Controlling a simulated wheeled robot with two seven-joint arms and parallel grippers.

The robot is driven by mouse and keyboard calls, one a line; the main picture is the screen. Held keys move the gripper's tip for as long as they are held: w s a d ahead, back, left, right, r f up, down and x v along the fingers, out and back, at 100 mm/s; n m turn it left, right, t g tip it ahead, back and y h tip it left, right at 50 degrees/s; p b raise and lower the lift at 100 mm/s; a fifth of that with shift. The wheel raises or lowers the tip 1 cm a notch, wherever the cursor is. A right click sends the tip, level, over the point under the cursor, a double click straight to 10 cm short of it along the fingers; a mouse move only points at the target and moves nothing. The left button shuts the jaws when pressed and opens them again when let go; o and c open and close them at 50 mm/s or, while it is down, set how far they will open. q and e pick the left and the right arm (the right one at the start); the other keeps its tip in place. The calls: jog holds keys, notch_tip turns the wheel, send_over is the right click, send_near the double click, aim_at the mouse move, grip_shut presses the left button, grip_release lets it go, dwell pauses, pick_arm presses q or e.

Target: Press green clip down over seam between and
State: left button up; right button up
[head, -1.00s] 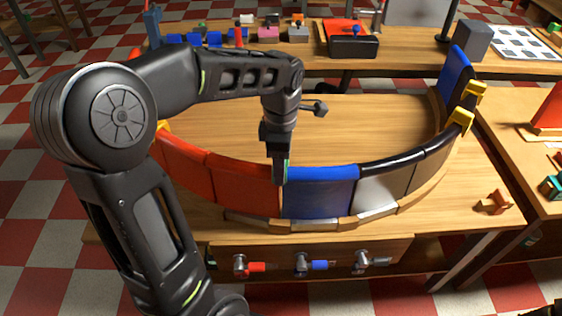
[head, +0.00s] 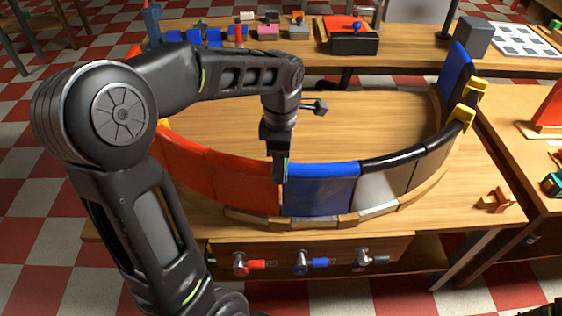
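My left gripper (head: 281,175) points straight down at the top edge of the curved wall, where a red panel (head: 243,180) meets a blue panel (head: 320,190). A thin green sliver of the green clip (head: 285,171) shows at the fingertips, which look closed on it. The fingers hide most of the clip, so I cannot tell whether it sits fully over the seam. The two panels stand upright side by side.
Grey and dark panels (head: 383,187) continue the wall rightward. Yellow clips (head: 461,115) sit on its far right part. A separate blue panel (head: 459,70) stands behind them. Red, blue and dark-handled valves (head: 303,262) line the table front. The wooden surface (head: 370,120) inside the ring is mostly clear.

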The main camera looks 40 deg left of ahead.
pick_arm(q)
jog(key=o, duration=1.4)
notch_tip(320, 180, up, 8)
jog(key=shift+f, duration=0.15)
